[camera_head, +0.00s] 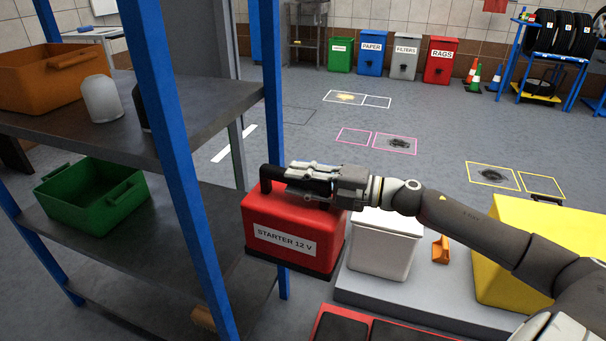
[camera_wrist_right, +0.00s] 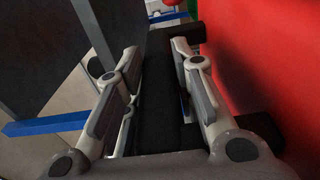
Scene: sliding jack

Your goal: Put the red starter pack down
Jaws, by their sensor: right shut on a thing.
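The red starter pack (camera_head: 294,227) has a white label reading "STARTER 12 V" and a black handle on top. In the head view it is upright beside the blue-posted shelf rack. My right gripper (camera_head: 297,177) is shut on its black handle, and the arm reaches in from the right. In the right wrist view my right gripper (camera_wrist_right: 160,85) has a finger on each side of the black handle, with the red side of the starter pack (camera_wrist_right: 270,75) at the right. Whether the pack's base touches anything is not clear. My left gripper is not in view.
The shelf rack's blue post (camera_head: 180,150) stands just left of the pack. Its shelves carry an orange crate (camera_head: 30,88) and a green crate (camera_head: 72,211). A white bin (camera_head: 383,248) and a yellow box (camera_head: 520,235) are on the right. Marked floor areas lie behind.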

